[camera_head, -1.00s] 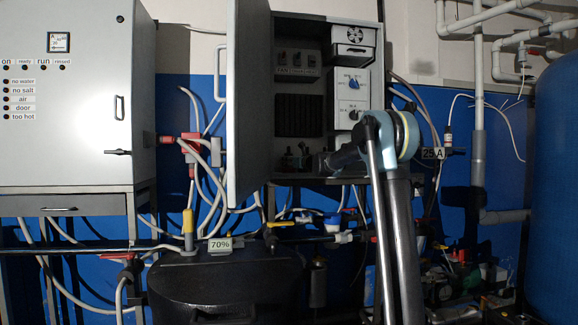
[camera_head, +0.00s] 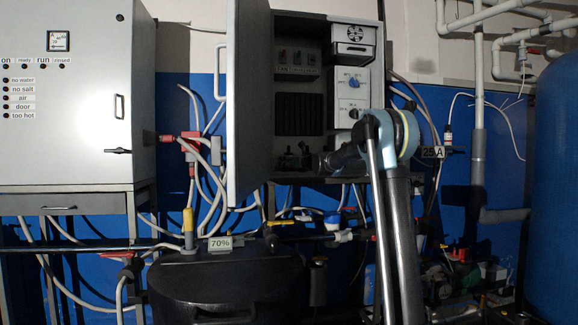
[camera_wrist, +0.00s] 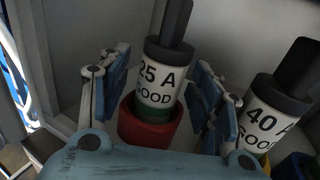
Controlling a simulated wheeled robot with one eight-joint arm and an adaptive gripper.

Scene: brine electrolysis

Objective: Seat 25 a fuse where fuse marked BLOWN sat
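In the wrist view a fuse marked 25 A GOOD (camera_wrist: 158,82), with a white label and dark cap, stands in a red holder (camera_wrist: 148,128). My gripper (camera_wrist: 162,95) is open, with one blue finger on each side of this fuse. A gap shows between the fuse and each finger. A second fuse marked 40 A GOOD (camera_wrist: 266,118) stands to the right, beside the right finger. No fuse marked BLOWN can be read. In the head view my arm reaches into the lower part of the open cabinet (camera_head: 383,90), and the gripper is too dark to make out.
The cabinet's door (camera_head: 248,110) stands open on its left. A black tank (camera_head: 225,285) with a 70% tag, hoses and pipes lie below. A blue tank (camera_head: 557,190) stands at the right.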

